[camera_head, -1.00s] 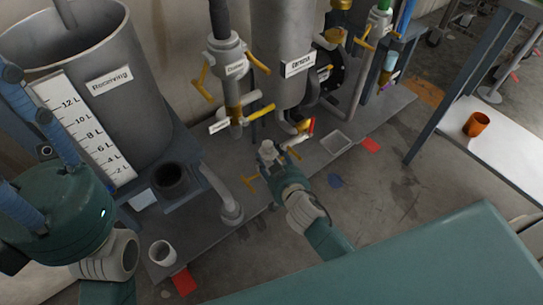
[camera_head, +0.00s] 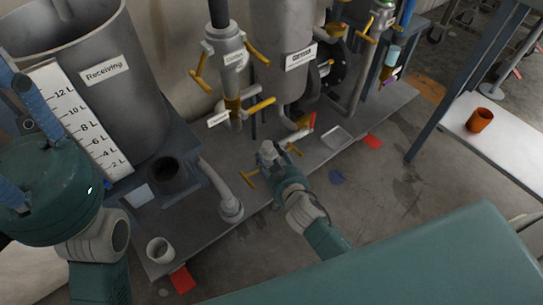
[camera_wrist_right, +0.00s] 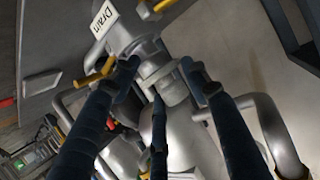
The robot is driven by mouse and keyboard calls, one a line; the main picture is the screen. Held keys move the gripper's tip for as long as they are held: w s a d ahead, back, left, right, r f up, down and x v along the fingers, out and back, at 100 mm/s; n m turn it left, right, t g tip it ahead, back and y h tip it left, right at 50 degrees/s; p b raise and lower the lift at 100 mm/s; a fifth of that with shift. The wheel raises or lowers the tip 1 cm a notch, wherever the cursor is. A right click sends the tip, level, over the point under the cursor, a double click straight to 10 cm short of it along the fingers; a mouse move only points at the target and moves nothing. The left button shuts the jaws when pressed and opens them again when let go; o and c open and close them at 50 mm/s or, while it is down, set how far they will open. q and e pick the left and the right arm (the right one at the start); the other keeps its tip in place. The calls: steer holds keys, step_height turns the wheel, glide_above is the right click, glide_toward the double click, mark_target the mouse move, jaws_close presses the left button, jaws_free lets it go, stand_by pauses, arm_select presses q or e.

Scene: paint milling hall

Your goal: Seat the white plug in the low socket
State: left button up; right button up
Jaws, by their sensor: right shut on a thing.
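My right gripper (camera_head: 270,160) is low beside the skid, below the drain valve (camera_head: 236,108). It is shut on a pale fitting (camera_head: 267,149), which I take as the white plug. In the right wrist view, my dark fingers (camera_wrist_right: 158,88) close in around a grey collar (camera_wrist_right: 160,73), below a body with a "Drain" tag (camera_wrist_right: 104,17). The low socket cannot be told apart from the plug, and whether they touch is unclear. My left gripper (camera_head: 32,105) is at the left edge, its fingertips partly cut off.
The grey "Receiving" tank (camera_head: 130,110) with its litre scale stands at the left. A white cup (camera_head: 160,250) and a dark round pot (camera_head: 166,175) are near it. Pipes and a column (camera_head: 285,25) rise behind my right gripper. A table with an orange cup (camera_head: 480,119) is at right.

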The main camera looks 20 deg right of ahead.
steer(key=shift+f, duration=0.15)
stand_by(0.4)
steer(key=o, duration=1.2)
steer(key=o, duration=0.6)
